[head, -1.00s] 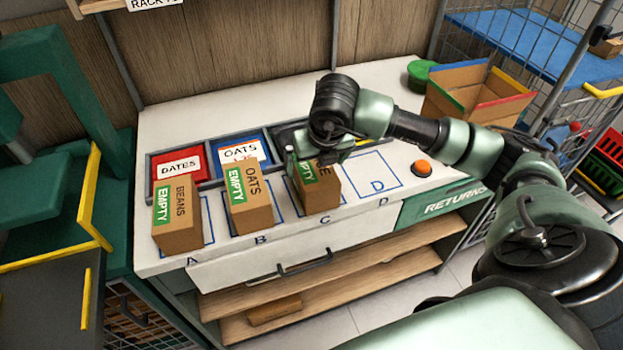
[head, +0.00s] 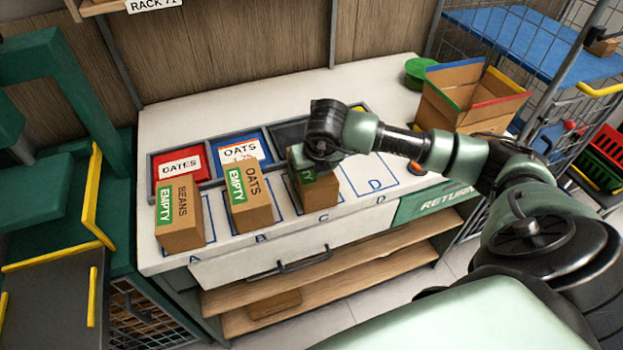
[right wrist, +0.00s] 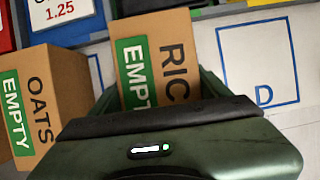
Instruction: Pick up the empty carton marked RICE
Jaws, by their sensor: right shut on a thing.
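The RICE carton (head: 321,194) is brown with a green EMPTY label and stands upright on square C of the counter. In the right wrist view the carton (right wrist: 178,62) shows the letters RIC, the rest hidden by my gripper body. My right gripper (head: 306,160) is down at the carton, shut on it, with a green finger showing on either side of it in the right wrist view. The gripper hides most of the carton's top in the head view. My left gripper is not in view.
The BEANS carton (head: 180,222) stands on A and the OATS carton (head: 250,200) on B, close to the left. Square D (head: 372,172) is bare. Behind are the DATES bin (head: 178,165) and OATS bin (head: 238,150). An open box (head: 465,105) stands at the back right.

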